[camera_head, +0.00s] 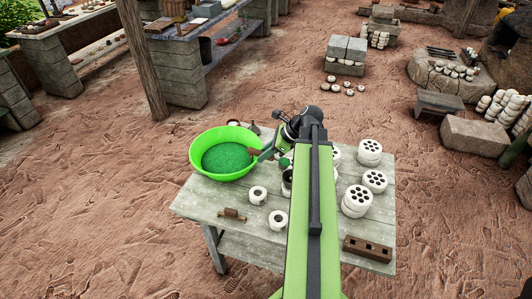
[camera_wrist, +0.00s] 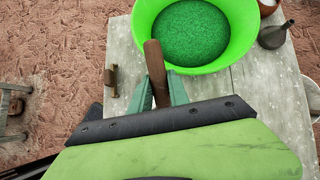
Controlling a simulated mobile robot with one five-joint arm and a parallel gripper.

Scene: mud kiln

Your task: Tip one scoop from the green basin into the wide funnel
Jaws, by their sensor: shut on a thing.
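The green basin (camera_head: 194,160) stands on the far left of the table, with green granules in it; it also shows at the top of the wrist view (camera_wrist: 240,45). My gripper (camera_wrist: 160,92) is shut on the brown handle of the scoop (camera_wrist: 153,55), beside the basin. The handle end points to the basin rim. The scoop's bowl is hidden in the wrist view; a small green patch beside the gripper in the head view may be its load. A dark grey funnel (camera_wrist: 273,37) lies beside the basin; I cannot tell whether it is the wide one.
White cylinders with holes (camera_head: 357,200) stand on the table's right. Two white ring-shaped pieces (camera_head: 258,195), a small wooden piece (camera_head: 232,214) and a brown block (camera_head: 367,248) lie near the front. My arm hides the table's middle. A post (camera_head: 143,60) stands behind.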

